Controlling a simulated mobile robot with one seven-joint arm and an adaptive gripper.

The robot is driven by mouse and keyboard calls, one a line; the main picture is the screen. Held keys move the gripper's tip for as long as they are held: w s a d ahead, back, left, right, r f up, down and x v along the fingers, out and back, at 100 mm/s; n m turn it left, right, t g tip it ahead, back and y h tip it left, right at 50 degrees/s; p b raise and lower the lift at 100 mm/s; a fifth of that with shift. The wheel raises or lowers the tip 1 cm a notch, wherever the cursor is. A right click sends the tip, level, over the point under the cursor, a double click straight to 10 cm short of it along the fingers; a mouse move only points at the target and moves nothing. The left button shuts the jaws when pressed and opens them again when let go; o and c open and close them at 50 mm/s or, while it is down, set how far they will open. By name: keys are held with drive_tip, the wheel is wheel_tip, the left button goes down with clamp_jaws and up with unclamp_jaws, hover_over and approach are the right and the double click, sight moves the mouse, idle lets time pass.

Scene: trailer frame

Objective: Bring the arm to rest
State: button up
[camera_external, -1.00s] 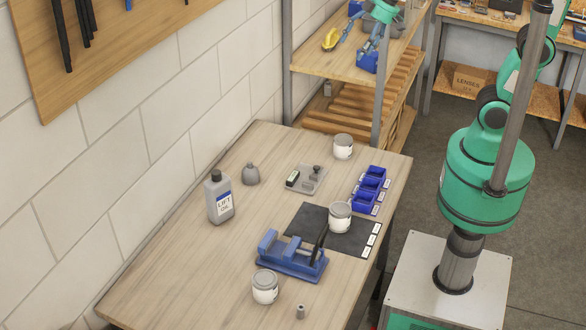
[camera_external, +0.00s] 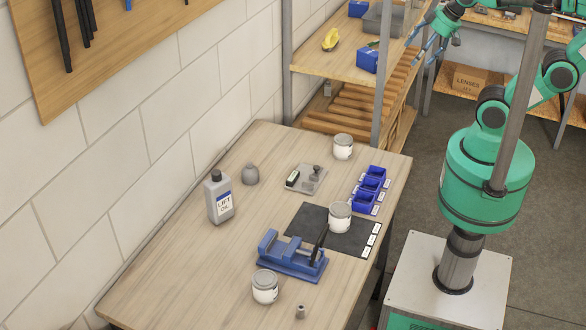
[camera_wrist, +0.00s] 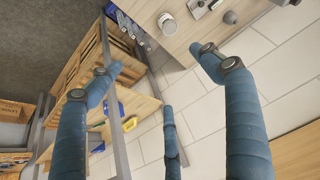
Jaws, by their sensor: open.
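My green arm (camera_external: 490,190) rises from its base at the right of the external view. My gripper (camera_external: 420,40) is at the upper right there, in front of the shelf and beside its post. In the wrist view my gripper (camera_wrist: 155,70) shows several blue fingers spread apart with nothing between them. It is open and empty, and clear of the workbench.
The wooden workbench (camera_external: 180,270) holds a blue vise (camera_external: 290,262), a grey oil bottle (camera_external: 219,197), white cans and blue bins (camera_external: 370,185). The shelf (camera_external: 325,60) holds a yellow item (camera_external: 331,39) and a blue box (camera_external: 367,60). The floor (camera_external: 420,150) between is clear.

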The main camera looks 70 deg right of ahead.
wheel_tip(320, 180, down, 5)
drive_tip(key=b, duration=0.5)
drive_tip(key=shift+o, duration=0.3)
drive_tip(key=shift+r, duration=0.1)
drive_tip(key=o, duration=0.5)
drive_tip(key=shift+w, duration=0.1)
